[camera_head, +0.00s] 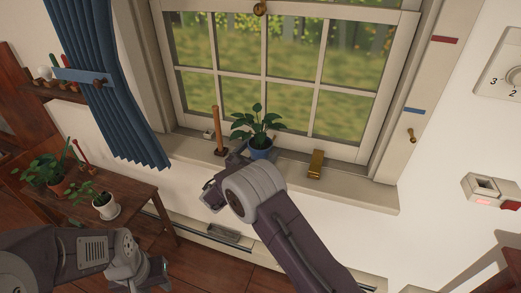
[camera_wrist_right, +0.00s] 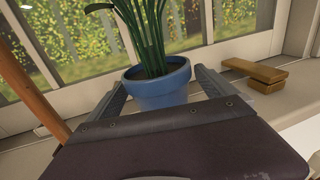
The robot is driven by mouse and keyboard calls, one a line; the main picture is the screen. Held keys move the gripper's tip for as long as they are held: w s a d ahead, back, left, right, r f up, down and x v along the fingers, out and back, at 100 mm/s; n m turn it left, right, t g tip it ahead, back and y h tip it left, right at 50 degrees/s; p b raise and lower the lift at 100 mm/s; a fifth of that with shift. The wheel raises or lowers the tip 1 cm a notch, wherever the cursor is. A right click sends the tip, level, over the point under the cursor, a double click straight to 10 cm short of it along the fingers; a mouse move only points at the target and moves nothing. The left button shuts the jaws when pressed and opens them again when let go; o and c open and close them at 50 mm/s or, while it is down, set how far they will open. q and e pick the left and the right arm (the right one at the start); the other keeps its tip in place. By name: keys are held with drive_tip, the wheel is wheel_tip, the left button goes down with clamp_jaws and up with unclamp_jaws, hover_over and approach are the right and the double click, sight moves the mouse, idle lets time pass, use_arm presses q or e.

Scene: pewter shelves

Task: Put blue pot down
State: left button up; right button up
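The blue pot (camera_head: 260,153) with a leafy green plant is at the window sill (camera_head: 345,184), in front of the panes. It also shows upright in the right wrist view (camera_wrist_right: 160,90). My right gripper (camera_head: 237,160) has one finger on each side of it, close against the pot below its rim, and looks shut on it. I cannot tell whether the pot's base touches the sill. My left gripper (camera_head: 158,272) is low at the left, apart from the pot; its fingers are not clear.
A wooden-handled tool (camera_head: 217,132) stands left of the pot. A brass-coloured block (camera_head: 316,165) lies to its right. A wooden table (camera_head: 140,190) at left holds a terracotta pot (camera_head: 61,187) and a white pot (camera_head: 106,208). A blue curtain (camera_head: 120,90) hangs beside the window.

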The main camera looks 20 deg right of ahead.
drive_tip(key=v, duration=1.2)
drive_tip(key=shift+r+p, duration=0.15)
drive_tip(key=shift+p, duration=0.15)
